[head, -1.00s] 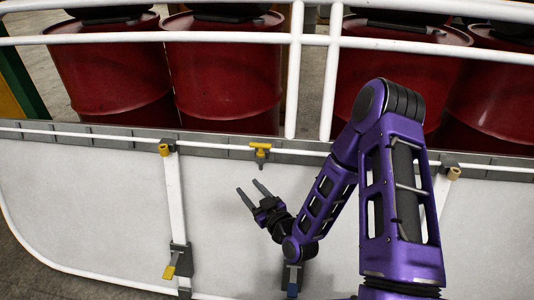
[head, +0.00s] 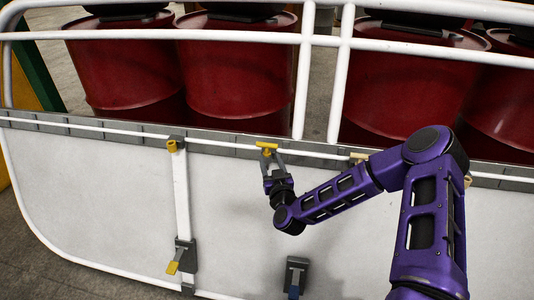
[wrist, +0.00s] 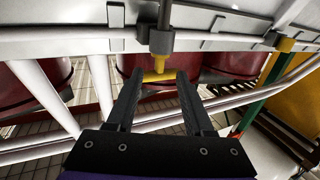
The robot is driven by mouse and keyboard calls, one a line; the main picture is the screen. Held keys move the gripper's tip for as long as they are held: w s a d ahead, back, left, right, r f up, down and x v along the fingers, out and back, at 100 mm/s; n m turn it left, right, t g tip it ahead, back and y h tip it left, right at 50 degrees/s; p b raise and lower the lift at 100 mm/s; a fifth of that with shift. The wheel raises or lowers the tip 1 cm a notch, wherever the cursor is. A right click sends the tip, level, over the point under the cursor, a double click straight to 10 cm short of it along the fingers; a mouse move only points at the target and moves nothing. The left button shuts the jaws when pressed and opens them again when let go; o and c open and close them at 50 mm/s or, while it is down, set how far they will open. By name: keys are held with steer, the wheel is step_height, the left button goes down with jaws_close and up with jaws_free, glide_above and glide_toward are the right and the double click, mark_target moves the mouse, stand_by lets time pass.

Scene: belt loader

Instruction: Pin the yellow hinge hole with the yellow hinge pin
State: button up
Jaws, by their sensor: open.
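The yellow hinge pin (head: 267,148), with a T-shaped handle, sits in a grey holder on the rail along the top of the white panel. In the wrist view the yellow handle (wrist: 158,77) shows between my two fingertips, with a grey shaft and collar beyond it. My gripper (head: 273,163) is open just below the pin, fingers pointing up at it. In the wrist view my gripper (wrist: 159,75) has a finger on each side of the handle; I cannot tell whether they touch it. The yellow hinge hole (head: 173,146) is at the top of the white post to the left.
A tan pin (head: 358,157) and a tan hinge hole (head: 467,180) are to the right. Yellow (head: 173,267) and blue (head: 293,291) latch levers sit low on the panel. White rails (head: 230,35) and red drums (head: 235,75) stand behind.

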mark_target(267, 151)
steer(key=shift+w+a+f, duration=0.1)
steer(key=shift+w+a, duration=0.1)
steer(key=shift+w, duration=0.8)
steer(key=shift+w+a, duration=0.15)
steer(key=shift+w, duration=0.85)
steer(key=shift+w+a+f, duration=0.1)
steer(key=shift+w+a, duration=0.1)
steer(key=shift+w, duration=0.8)
steer(key=shift+c, duration=0.3)
jaws_close()
steer(key=shift+r, duration=0.1)
